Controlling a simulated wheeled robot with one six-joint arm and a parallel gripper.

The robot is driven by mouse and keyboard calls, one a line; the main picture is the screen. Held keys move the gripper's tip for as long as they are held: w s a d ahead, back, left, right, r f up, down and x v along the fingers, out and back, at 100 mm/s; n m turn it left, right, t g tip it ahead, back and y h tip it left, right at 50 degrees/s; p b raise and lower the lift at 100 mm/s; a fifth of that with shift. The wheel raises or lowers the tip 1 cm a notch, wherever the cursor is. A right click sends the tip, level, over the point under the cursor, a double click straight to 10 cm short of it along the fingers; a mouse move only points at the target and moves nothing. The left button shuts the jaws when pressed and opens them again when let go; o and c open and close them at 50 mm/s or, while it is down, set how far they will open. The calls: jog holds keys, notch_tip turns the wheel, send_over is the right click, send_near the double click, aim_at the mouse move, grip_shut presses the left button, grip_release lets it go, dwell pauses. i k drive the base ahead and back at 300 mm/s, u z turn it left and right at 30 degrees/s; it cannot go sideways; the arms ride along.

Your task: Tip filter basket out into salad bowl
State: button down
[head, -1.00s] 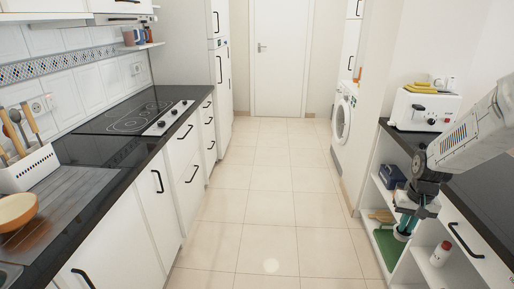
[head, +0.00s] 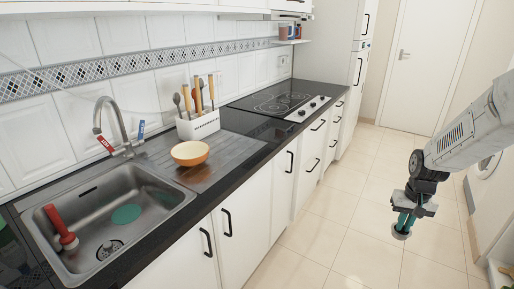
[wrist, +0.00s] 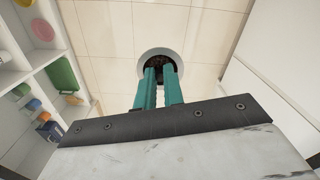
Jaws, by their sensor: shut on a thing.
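My gripper (head: 404,219) hangs at the right of the head view with its teal fingers pointing down. It is shut on the filter basket (head: 400,234), a small pale round cup, held over the open floor. In the wrist view the gripper (wrist: 162,90) grips the basket (wrist: 158,51) by its near side; its pale rim surrounds dark brown contents. The fingers hide part of it. The salad bowl (head: 190,155), orange outside and cream inside, stands upright on the left counter's grooved drainboard, well away from my gripper.
A steel sink (head: 165,205) with a red-handled tool and green disc lies left of the bowl. A tap (head: 118,130) and a white utensil holder (head: 198,125) stand behind. A hob (head: 285,99) lies further along. The tiled floor (head: 335,235) between is clear.

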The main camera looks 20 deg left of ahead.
aim_at(188, 153)
jog(key=u, duration=1.5)
